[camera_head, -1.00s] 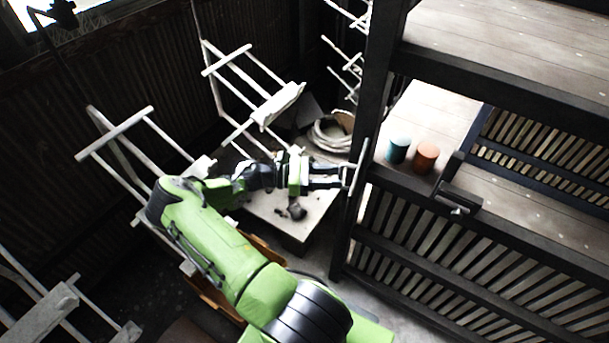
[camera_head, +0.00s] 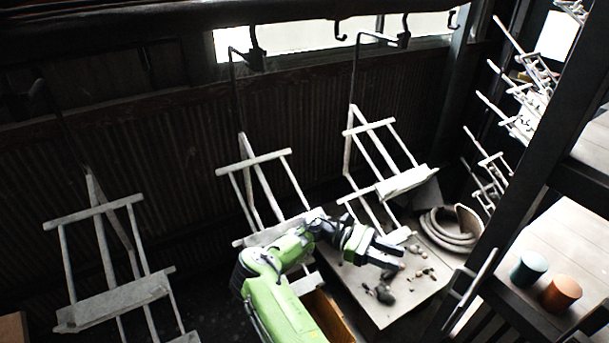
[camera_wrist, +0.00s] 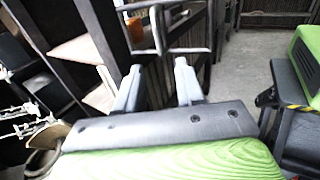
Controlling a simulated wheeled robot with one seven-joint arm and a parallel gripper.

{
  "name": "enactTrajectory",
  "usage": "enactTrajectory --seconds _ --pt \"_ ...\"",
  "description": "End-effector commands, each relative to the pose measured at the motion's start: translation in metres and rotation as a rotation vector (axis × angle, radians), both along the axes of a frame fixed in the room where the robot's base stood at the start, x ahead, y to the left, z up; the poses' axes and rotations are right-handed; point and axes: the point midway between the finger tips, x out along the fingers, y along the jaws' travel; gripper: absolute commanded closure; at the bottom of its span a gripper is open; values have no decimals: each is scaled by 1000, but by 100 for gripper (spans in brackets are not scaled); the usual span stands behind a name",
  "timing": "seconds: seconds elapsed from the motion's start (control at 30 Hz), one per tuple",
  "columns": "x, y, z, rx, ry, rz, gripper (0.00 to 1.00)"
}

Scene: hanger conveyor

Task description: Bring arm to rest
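My gripper (camera_head: 402,256) is at the end of my green arm, above the low table in the head view. In the wrist view, the two grey fingers of my gripper (camera_wrist: 158,80) stand apart with nothing visible between them, so it is open and empty. A grey metal bar frame (camera_wrist: 158,35) shows just beyond the fingertips in the wrist view; whether it touches them is unclear. In the head view a similar bar (camera_head: 470,295) stands by the dark post, apart from my gripper.
White hanging racks (camera_head: 260,190) hang left of and behind my arm. The low table (camera_head: 400,310) carries small loose pieces and a coiled hose (camera_head: 445,235). A teal cylinder (camera_head: 528,268) and an orange cylinder (camera_head: 561,293) stand on the wooden shelf at right. A dark post (camera_head: 530,150) rises beside it.

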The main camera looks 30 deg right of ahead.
Motion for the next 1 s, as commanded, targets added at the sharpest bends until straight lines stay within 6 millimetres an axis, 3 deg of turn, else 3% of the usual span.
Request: enactTrajectory --seconds 0.23,0.47,0.77,1.0 --pt "-2 2 5 9 -60 -17 62" --pt "-11 33 27 85 -473 -125 62" --pt "-1 115 68 229 -1042 -226 62" --pt "-10 198 124 355 -1472 -271 62"
